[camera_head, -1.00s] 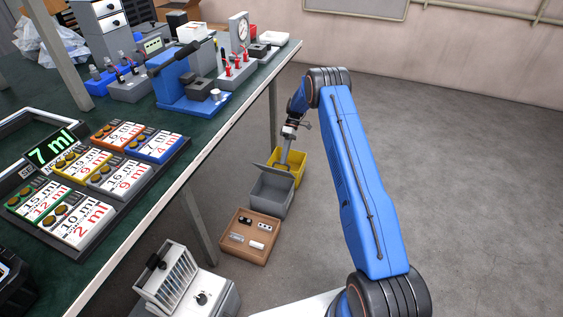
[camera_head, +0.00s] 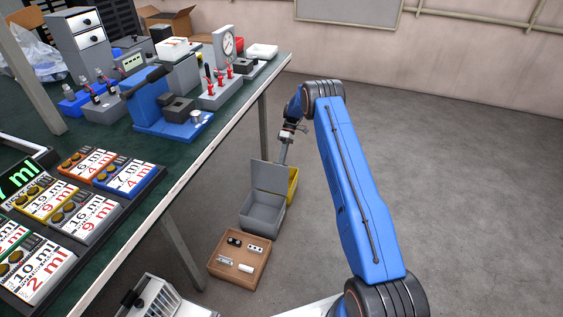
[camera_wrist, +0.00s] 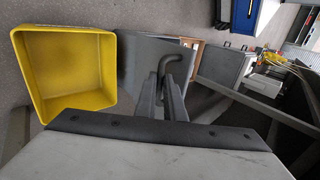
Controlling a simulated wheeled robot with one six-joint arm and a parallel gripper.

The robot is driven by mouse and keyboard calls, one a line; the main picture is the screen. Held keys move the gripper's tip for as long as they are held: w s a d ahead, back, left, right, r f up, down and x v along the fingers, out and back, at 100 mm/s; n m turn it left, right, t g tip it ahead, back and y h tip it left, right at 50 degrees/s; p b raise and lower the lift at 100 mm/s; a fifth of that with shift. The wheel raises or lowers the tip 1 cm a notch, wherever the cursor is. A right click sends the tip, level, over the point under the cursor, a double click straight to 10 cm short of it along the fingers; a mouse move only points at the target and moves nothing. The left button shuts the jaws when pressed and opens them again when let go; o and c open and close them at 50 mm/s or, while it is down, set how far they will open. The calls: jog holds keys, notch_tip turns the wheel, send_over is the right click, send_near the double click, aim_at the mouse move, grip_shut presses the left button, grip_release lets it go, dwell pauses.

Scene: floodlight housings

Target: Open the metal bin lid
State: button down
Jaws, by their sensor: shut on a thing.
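The grey metal bin (camera_head: 262,213) stands on the floor beside the bench, between a yellow bin and a brown box. Its grey lid (camera_head: 269,176) is raised and stands about upright at the bin's far side. In the wrist view, the lid (camera_wrist: 140,62) shows as a grey panel beyond my fingers. My gripper (camera_head: 283,159) is behind the lid's top edge, its tips partly hidden in the head view. In the wrist view, my gripper (camera_wrist: 166,90) is shut on the dark hooked lid handle (camera_wrist: 176,66); the exact contact is hard to see.
The empty yellow bin (camera_wrist: 68,66) is right behind the grey bin. The brown box (camera_head: 240,259) with several small parts stands in front. The green bench (camera_head: 190,150) and its legs bound the left side. The floor to the right is clear.

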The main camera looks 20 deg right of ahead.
jog(key=shift+d+f, duration=0.1)
jog(key=shift+f, duration=0.3)
jog(key=c, duration=1.8)
grip_release()
jog(key=shift+f, duration=0.1)
jog(key=shift+c, duration=0.2)
jog(key=v, duration=1.7)
jog(key=shift+w+r, duration=0.2)
jog(key=shift+r, duration=0.1)
jog(key=shift+s, duration=0.1)
